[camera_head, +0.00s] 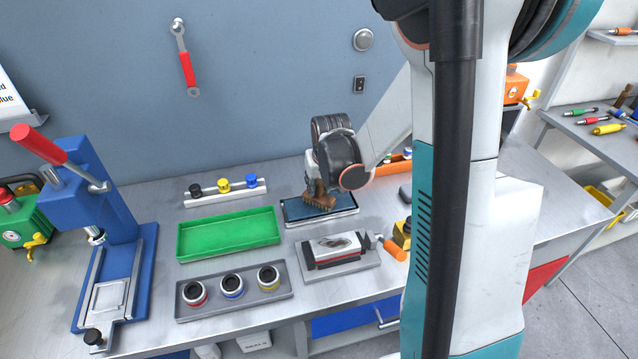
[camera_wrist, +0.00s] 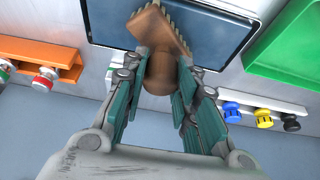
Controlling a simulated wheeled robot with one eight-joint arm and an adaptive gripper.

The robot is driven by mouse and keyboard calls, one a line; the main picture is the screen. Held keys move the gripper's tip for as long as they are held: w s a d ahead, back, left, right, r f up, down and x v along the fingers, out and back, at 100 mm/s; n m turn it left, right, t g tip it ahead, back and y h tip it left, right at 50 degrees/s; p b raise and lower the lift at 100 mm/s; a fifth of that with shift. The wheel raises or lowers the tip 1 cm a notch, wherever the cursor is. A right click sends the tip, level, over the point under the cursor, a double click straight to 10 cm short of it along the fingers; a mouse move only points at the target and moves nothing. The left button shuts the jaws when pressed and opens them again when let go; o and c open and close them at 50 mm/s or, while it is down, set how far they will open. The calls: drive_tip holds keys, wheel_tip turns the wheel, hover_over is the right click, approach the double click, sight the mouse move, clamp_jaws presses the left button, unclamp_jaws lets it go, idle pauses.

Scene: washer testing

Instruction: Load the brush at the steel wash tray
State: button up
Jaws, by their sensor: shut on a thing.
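The brown wooden brush (camera_head: 319,196) is over the steel wash tray (camera_head: 292,219), a shallow rectangle with a dark blue inside. In the wrist view the brush (camera_wrist: 158,28) has a rounded knob and a toothed bristle edge, set at a tilt over the tray (camera_wrist: 100,12). My gripper (camera_wrist: 160,72) is shut on the brush knob, with a finger on each side. In the head view my gripper (camera_head: 322,184) is mostly hidden by my wrist. I cannot tell whether the bristles touch the tray.
A green tray (camera_head: 228,233) lies left of the wash tray. A vise-like fixture (camera_head: 338,251) and an orange-handled tool (camera_head: 392,249) lie in front. A rack with black, yellow and blue knobs (camera_head: 224,189) stands behind the green tray. An orange rack (camera_wrist: 42,58) is near the tray.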

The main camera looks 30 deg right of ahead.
idle(0.4)
drive_tip(key=shift+r+p, duration=2.5)
drive_tip(key=shift+r, duration=0.95)
